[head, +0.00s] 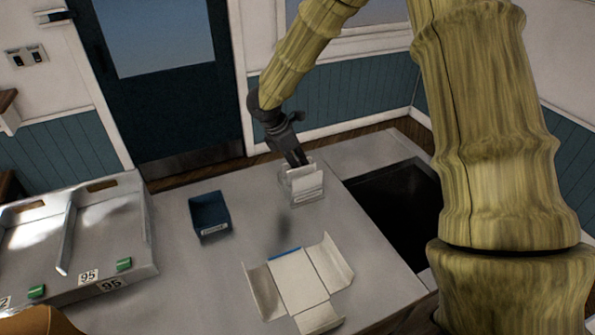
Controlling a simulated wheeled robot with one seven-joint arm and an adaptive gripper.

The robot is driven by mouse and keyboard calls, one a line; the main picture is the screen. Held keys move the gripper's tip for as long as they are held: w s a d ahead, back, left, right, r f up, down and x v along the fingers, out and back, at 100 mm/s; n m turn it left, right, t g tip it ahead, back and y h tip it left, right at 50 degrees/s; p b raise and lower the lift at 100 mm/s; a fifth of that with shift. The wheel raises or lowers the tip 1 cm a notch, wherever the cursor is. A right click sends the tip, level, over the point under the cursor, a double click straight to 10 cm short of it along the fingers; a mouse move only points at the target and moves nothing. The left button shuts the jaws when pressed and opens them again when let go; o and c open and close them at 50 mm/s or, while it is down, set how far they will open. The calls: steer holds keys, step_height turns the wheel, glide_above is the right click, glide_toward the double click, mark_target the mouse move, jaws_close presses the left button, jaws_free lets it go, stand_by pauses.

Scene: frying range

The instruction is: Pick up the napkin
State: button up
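White napkins (308,185) stand upright in a small clear holder (284,183) near the back edge of the grey counter, in the head view. My gripper (298,160) points down at the top of the holder, with its fingertips at the upper edge of the napkins. The dark fingers look close together. At this size I cannot tell whether they are apart or closed on a napkin. The fingertips are partly lost against the holder and the napkins.
A dark blue box (209,214) stands left of the holder. An unfolded white carton (299,280) lies in front. A metal tray unit (140,232) with "95" labels is at the left. A dark recess (395,205) lies right of the holder.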

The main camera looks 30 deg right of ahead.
steer(key=shift+w+f, duration=0.2)
steer(key=shift+f, duration=0.05)
steer(key=shift+s, duration=0.15)
steer(key=shift+f, duration=0.1)
stand_by(0.3)
jaws_close()
